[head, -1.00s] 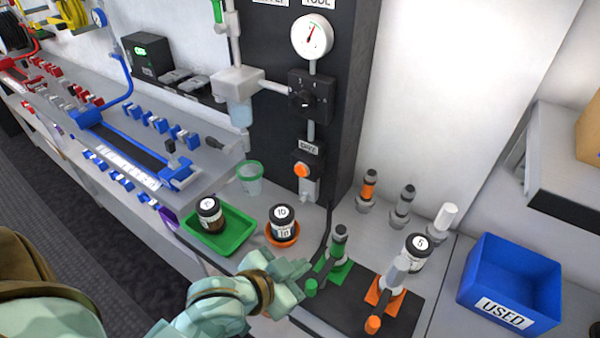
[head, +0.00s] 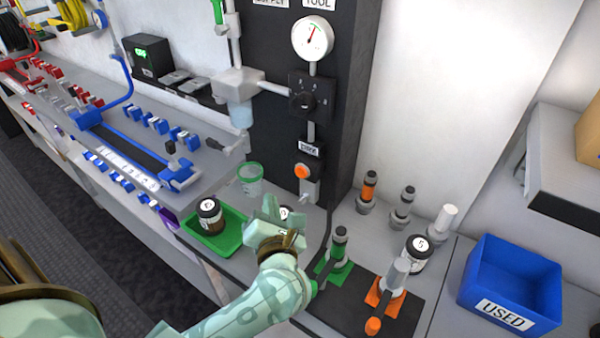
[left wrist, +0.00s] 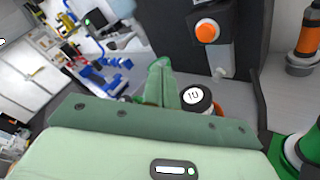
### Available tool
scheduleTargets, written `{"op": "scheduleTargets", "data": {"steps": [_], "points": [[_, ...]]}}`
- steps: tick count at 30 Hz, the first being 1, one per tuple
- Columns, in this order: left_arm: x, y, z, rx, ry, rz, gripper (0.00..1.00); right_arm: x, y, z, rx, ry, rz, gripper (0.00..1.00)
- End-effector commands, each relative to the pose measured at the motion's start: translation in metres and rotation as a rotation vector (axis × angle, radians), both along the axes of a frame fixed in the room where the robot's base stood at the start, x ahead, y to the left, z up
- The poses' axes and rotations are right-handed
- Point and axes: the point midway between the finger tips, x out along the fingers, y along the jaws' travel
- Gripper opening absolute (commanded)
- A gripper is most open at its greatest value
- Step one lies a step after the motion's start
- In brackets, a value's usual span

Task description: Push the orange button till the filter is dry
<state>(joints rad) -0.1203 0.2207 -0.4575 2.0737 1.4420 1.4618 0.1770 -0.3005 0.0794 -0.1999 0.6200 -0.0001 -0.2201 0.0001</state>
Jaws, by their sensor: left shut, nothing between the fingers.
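The orange button (head: 302,172) sits low on the dark panel, under a small label. It also shows in the left wrist view (left wrist: 207,32) near the top. The filter bowl (head: 241,113) hangs under a grey block left of the black knob; whether it holds water is too small to tell. My left gripper (head: 268,212) is shut and empty, in front of and below the button, apart from it. Its fingers (left wrist: 160,85) point toward the panel in the left wrist view. It hides most of the jar marked 10 (head: 285,213). My right gripper is not in view.
A green tray with a jar (head: 210,215) is left of my gripper, and a green-rimmed cup (head: 250,180) stands behind it. Green (head: 337,250) and orange tools stand on a black mat at right. A blue USED bin (head: 510,285) is far right.

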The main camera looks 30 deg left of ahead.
Motion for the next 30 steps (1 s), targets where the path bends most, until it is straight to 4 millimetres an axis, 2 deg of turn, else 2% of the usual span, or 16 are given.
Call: {"op": "scheduleTargets", "data": {"steps": [4,17,23,30], "points": [[-0.003,0.002,-0.012,-0.071,0.023,0.034,0.0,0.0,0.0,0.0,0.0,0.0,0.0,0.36],[0.001,0.002,-0.014,-0.075,0.024,0.038,0.0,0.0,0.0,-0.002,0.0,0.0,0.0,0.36],[0.022,0.0,-0.015,-0.075,0.023,0.038,0.0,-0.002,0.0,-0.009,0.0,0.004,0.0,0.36],[0.056,-0.002,-0.015,-0.074,0.022,0.038,0.0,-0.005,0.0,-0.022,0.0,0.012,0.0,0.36]]}}
